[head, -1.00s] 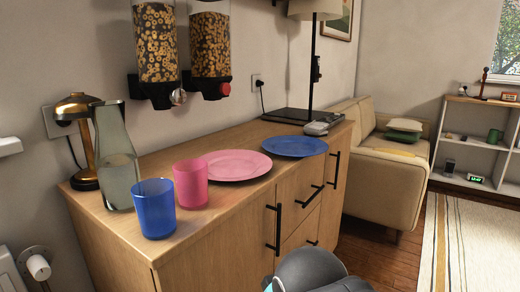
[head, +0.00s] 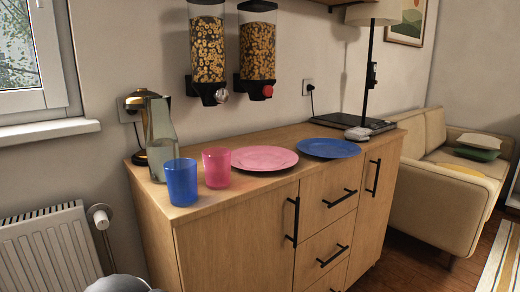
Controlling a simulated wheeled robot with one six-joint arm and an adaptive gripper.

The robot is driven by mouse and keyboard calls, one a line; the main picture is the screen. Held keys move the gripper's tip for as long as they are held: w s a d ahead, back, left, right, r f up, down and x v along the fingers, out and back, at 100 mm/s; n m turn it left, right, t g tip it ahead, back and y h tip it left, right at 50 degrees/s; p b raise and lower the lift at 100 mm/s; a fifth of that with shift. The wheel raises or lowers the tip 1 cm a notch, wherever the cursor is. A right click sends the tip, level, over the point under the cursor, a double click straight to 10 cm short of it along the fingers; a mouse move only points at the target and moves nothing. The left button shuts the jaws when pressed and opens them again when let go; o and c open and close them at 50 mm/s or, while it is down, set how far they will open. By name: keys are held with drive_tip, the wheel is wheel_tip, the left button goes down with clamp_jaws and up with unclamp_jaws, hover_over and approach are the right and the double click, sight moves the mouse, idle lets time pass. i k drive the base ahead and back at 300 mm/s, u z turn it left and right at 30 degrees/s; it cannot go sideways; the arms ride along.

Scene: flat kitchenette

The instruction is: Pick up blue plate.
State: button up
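The blue plate (head: 329,148) lies flat on the wooden cabinet top (head: 222,197), toward its right end. It is right of the pink plate (head: 264,158), with their rims close together. The blue plate is fully visible, with nothing on it. My gripper is not in view; only a grey rounded part of my arm shows at the bottom left edge, well away from the plate.
A grey device (head: 357,134) and a lamp base are behind the blue plate. Cereal dispensers (head: 207,50) hang above.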

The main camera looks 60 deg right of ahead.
sight(325, 148)
drive_tip(key=u, duration=1.55)
drive_tip(key=k, duration=2.2)
drive_tip(key=z, duration=0.5)
